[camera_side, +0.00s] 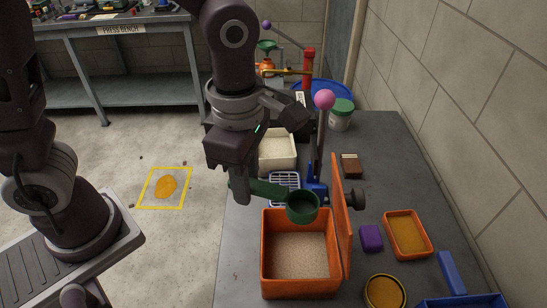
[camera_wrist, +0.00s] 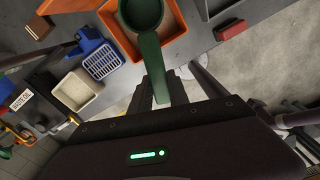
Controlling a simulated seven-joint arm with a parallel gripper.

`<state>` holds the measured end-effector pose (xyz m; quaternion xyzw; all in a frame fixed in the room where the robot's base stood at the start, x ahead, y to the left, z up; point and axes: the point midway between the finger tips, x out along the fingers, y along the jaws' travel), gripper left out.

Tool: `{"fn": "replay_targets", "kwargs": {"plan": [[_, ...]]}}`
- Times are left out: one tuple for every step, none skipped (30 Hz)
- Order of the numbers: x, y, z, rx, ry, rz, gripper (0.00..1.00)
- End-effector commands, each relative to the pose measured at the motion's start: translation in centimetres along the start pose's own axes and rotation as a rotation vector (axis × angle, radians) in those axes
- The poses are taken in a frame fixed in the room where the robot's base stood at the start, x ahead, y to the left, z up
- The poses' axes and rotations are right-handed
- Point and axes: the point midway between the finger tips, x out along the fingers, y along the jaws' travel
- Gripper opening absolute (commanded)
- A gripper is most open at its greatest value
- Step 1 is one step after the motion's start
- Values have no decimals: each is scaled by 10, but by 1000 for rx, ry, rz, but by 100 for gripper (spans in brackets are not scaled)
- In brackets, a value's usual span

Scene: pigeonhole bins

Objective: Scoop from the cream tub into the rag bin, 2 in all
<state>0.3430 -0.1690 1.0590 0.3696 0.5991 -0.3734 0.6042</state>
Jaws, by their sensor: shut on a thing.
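My gripper (camera_side: 240,188) is shut on the handle of a green scoop (camera_side: 302,207). The scoop's round cup is over the back edge of an open orange bin (camera_side: 265,260), which I take to be the rag bin. No load shows inside the cup. The bin holds pale grains, and its orange lid (camera_side: 341,215) stands up on the right. The cream tub (camera_side: 278,169), with pale grains inside, stands farther back, partly hidden by my arm. In the wrist view the scoop (camera_wrist: 151,55) extends from my gripper (camera_wrist: 170,88), with the cream tub (camera_wrist: 95,102) to the left.
Right of the lid are a purple block (camera_side: 371,238), an orange tray (camera_side: 407,234) and a round tin (camera_side: 385,292). A wall bounds the right side.

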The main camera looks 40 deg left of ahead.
Motion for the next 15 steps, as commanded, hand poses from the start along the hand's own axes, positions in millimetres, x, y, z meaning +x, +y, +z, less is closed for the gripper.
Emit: {"fn": "replay_targets", "kwargs": {"plan": [[0, 0, 0, 0, 0, 0, 0], [0, 0, 0, 0, 0, 0, 0], [0, 0, 0, 0, 0, 0, 0], [0, 0, 0, 0, 0, 0, 0], [0, 0, 0, 0, 0, 0, 0], [-1, 0, 0, 0, -1, 0, 0], [-3, 0, 0, 0, -2, 1, 0], [-6, 1, 1, 0, -4, 3, 0], [-14, 1, 1, 0, -5, 4, 0], [-21, 1, 2, 0, -6, 4, 0], [-31, 1, 2, 0, -8, 6, 0], [-41, 1, 2, 0, -7, 5, 0], [-50, 1, 2, 0, -8, 6, 0], [-59, 1, 2, 0, -7, 6, 0], [-69, 1, 2, 0, -7, 5, 0]]}}
